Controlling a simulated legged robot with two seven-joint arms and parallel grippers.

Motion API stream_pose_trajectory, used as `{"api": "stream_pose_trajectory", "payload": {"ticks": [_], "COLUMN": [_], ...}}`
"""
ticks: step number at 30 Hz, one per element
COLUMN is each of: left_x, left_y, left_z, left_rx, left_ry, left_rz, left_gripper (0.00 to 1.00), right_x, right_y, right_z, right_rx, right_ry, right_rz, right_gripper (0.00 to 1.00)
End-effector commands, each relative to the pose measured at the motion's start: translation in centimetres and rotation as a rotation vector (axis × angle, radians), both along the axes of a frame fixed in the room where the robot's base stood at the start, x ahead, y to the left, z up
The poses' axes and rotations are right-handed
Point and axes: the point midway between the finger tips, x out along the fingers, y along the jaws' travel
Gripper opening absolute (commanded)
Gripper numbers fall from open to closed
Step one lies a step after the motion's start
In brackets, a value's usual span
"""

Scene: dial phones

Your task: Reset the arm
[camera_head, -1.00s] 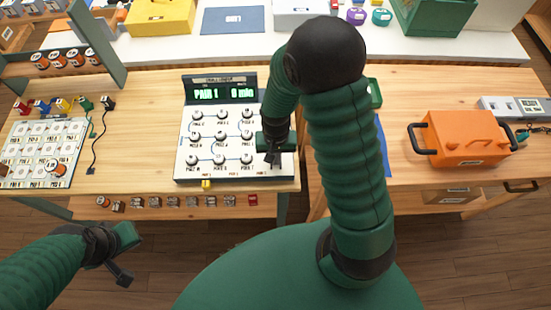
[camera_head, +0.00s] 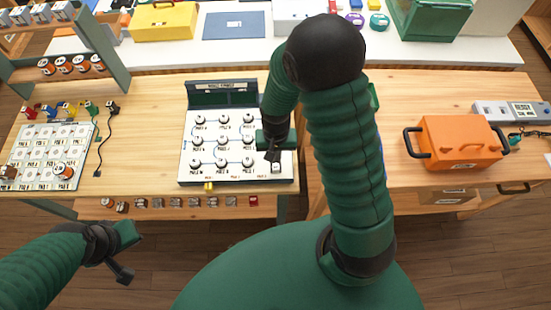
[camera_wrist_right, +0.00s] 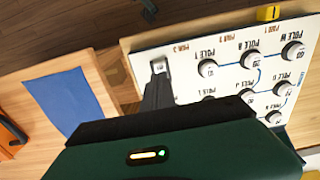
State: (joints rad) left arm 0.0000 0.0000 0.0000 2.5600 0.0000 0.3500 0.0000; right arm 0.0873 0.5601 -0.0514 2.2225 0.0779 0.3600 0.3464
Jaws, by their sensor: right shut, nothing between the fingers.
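A white dial board (camera_head: 235,172) with several round knobs on labelled poles stands on the wooden table, with a dark display panel (camera_head: 222,94) at its back. The display is unlit, with only a small title strip above it. My right gripper (camera_head: 273,156) is shut and empty over the board's right front corner. In the right wrist view its dark fingertips (camera_wrist_right: 158,92) are close to a small white switch (camera_wrist_right: 160,66) at the board's corner; I cannot tell whether they touch. My left gripper (camera_head: 124,256) hangs in front of the table, away from the board; its jaw opening is unclear.
A tile board (camera_head: 47,155) and coloured plugs (camera_head: 65,109) lie at left. An orange case (camera_head: 458,143) and a grey device (camera_head: 512,112) stand at right. Blocks line the front ledge (camera_head: 180,202). A blue sheet (camera_wrist_right: 68,100) lies beside the board.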

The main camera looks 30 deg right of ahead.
Motion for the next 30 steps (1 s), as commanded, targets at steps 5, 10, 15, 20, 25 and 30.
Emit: {"api": "stream_pose_trajectory", "payload": {"ticks": [5, 10, 15, 20, 25, 30], "left_x": [0.0, 0.0, 0.0, 0.0, 0.0, 0.0], "left_y": [0.0, 0.0, 0.0, 0.0, 0.0, 0.0], "left_z": [2.1, 2.3, 2.2, 2.2, 1.3, 0.3], "left_rx": [0.000, 0.000, 0.000, 0.000, 0.000, 0.000], "left_ry": [0.000, 0.000, 0.000, 0.000, 0.000, 0.000], "left_rz": [0.000, 0.000, 0.000, 0.000, 0.000, 0.000], "left_gripper": [0.00, 0.00, 0.00, 0.00, 0.00, 0.00], "right_x": [0.0, 0.0, 0.0, 0.0, -0.7, -3.2], "right_y": [0.0, 0.0, 0.0, 0.0, 1.6, 3.8], "right_z": [2.2, 2.4, 2.3, 2.4, 5.7, 9.9], "right_rx": [0.000, 0.000, 0.000, 0.000, -0.008, -0.041], "right_ry": [0.000, 0.000, 0.000, -0.001, -0.078, -0.188], "right_rz": [0.000, 0.000, 0.000, 0.003, 0.163, 0.436], "right_gripper": [0.00, 0.00, 0.00, 0.00, 0.00, 0.00]}}
